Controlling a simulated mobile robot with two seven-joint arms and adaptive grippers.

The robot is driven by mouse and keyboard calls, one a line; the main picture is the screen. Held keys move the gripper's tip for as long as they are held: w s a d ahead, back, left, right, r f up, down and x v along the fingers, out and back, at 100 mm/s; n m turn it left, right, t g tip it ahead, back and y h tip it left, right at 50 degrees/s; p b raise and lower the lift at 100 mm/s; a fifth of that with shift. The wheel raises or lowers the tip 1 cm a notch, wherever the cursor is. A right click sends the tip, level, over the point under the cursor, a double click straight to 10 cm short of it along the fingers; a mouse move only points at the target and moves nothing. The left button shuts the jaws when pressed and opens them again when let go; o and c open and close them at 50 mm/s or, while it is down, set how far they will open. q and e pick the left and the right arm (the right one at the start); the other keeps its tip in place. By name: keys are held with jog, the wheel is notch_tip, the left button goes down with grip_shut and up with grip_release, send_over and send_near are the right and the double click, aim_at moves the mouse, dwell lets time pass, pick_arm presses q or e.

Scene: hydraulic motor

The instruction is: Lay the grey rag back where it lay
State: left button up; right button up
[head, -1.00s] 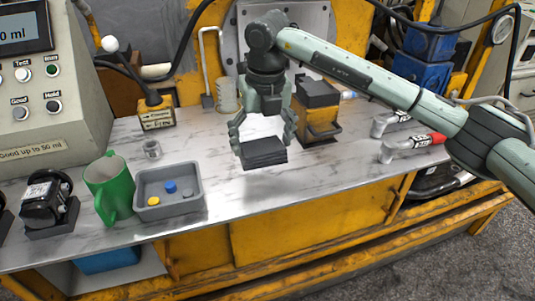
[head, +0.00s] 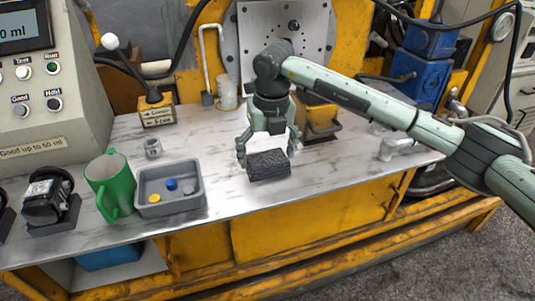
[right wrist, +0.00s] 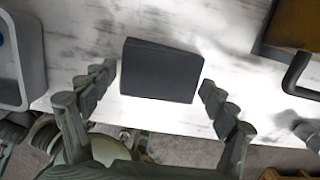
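The grey rag (head: 268,166) is a dark, folded, flat block over the front middle of the bench. My right gripper (head: 268,152) is above it with its fingers at the rag's two sides. In the right wrist view the rag (right wrist: 160,70) sits between the fingertips, which look close to its left and right edges. I cannot tell whether the rag's underside touches the bench top (head: 222,190). My left gripper is not in view.
A grey tray (head: 170,209) with small coloured pieces and a green mug (head: 112,185) stand to the left. A yellow and black box (head: 320,120) is behind right of the gripper. Grey pipe pieces (head: 398,147) lie further right. The bench's front edge is close.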

aim_at(270, 164)
jog(key=shift+o, duration=1)
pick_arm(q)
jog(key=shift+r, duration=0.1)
pick_arm(e)
jog(key=shift+r, duration=0.2)
notch_tip(270, 164, up, 2)
jog(key=shift+s+r, duration=0.1)
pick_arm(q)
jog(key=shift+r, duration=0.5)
pick_arm(e)
notch_tip(270, 164, up, 10)
jog(key=s, duration=0.1)
jog(key=shift+s+d+f, duration=0.2)
jog(key=shift+s+d, duration=0.05)
